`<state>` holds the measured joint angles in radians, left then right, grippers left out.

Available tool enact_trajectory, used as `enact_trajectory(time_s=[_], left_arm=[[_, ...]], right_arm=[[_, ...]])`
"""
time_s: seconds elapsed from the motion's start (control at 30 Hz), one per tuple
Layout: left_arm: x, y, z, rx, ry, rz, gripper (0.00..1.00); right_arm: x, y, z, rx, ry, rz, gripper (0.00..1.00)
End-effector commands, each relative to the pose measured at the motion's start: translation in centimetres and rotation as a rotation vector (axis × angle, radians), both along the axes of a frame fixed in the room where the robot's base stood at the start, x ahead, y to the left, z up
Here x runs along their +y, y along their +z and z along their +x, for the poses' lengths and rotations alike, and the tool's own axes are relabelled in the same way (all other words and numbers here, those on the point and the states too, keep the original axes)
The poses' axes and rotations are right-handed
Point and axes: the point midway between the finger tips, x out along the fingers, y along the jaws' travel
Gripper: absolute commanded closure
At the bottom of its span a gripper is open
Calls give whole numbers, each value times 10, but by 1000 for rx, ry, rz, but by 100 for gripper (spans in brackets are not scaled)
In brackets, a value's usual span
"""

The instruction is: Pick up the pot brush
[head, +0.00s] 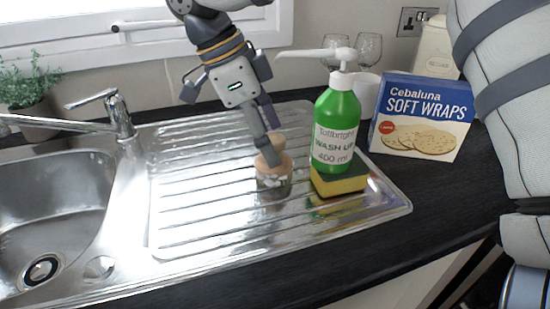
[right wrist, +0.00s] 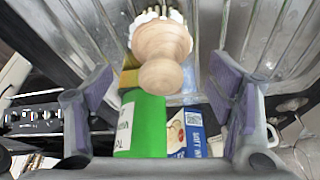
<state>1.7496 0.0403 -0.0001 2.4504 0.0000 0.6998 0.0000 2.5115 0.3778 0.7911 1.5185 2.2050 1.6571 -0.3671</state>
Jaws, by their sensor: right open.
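The pot brush (head: 272,166) stands on the ribbed steel drainer, with its pale wooden knob up and its bristles down. My right gripper (head: 268,128) reaches down from above at the brush, and one finger overlaps the knob in the head view. In the right wrist view the brush (right wrist: 162,48) shows between and beyond the open fingers of my right gripper (right wrist: 163,82), with a gap on each side of the knob. I cannot tell whether a finger touches it. My left gripper is out of view.
A green washing-up bottle (head: 335,130) with a white pump stands close right of the brush, by a yellow-green sponge (head: 340,183). A soft wraps box (head: 422,118), a mug and glasses stand behind right. The sink (head: 45,210) and tap (head: 115,115) are left. The drainer's left part is clear.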

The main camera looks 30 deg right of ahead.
Motion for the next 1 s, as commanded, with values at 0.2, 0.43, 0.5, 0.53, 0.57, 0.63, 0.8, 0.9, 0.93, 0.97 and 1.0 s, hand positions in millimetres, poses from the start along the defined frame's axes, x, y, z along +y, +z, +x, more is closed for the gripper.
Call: enact_trajectory(time_s=[0.2,0.43,0.5,0.53,0.57,0.63,0.8,0.9,0.93,0.97,1.0], left_arm=[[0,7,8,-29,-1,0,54],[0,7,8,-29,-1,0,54],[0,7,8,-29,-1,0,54],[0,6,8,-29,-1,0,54],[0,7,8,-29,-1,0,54],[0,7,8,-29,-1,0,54],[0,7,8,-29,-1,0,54],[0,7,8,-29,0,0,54],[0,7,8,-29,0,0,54],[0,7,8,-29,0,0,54],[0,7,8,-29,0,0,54]], right_arm=[[-17,-34,-10,0,0,-1,25],[-21,-48,-11,1,1,-2,25],[-21,-48,-11,2,1,-1,25],[-21,-47,-11,2,1,-1,27],[-21,-47,-11,2,1,-1,34],[-21,-47,-11,2,1,-1,50],[-21,-47,-11,2,1,-1,78],[-21,-47,-11,2,1,-1,78],[-21,-47,-11,2,1,-1,78],[-21,-47,-11,2,1,-1,78],[-21,-47,-11,1,1,-2,78]])
